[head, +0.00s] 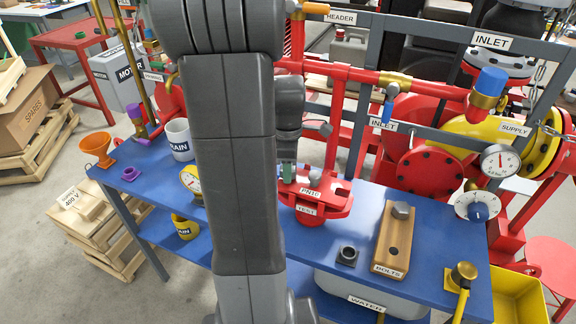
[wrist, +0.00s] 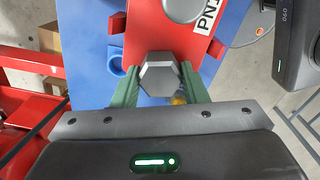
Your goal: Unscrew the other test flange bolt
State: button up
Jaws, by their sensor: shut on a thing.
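The red test flange (head: 318,205), labelled PN16 and TEST, sits on the blue bench. My gripper (head: 287,172) is over its left side, partly hidden by my arm. In the wrist view, the green fingers of my gripper (wrist: 160,90) are closed on the sides of a grey hex bolt head (wrist: 159,73) at the edge of the red flange (wrist: 140,30). The bolt's shank is hidden below its head. A wooden block labelled BOLTS (head: 391,248) stands to the right, with a grey hex bolt (head: 403,209) at its far end.
A dark square fitting (head: 347,256) lies between flange and bolt block. A red pipe (head: 333,130) rises behind the flange. A pressure gauge (head: 499,161) and a dial (head: 478,206) stand at the right. Mugs, an orange funnel (head: 97,147) and a purple ring (head: 130,173) are at the left.

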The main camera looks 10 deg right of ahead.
jog(key=o, duration=1.1)
notch_tip(320, 180, up, 14)
jog(key=shift+f, duration=0.1)
